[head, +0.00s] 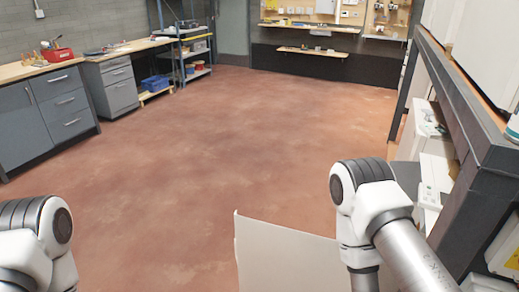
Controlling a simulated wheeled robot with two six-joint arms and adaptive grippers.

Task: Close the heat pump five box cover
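A pale, flat panel (285,258) stands at the bottom middle, just left of my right arm. It looks like an open box cover, but its hinge and lower part are out of frame, and I cannot read a number on it. My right arm comes in at the bottom right and hides the panel's right side. I cannot tell whether they touch. My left arm shows only a joint in the bottom left corner. Neither gripper is in view.
A dark metal rack (470,110) with white units (487,45) on top runs along the right, close to my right arm. More white equipment (432,185) sits inside it. Grey drawer cabinets (62,100) line the left wall. The reddish floor (230,130) between is clear.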

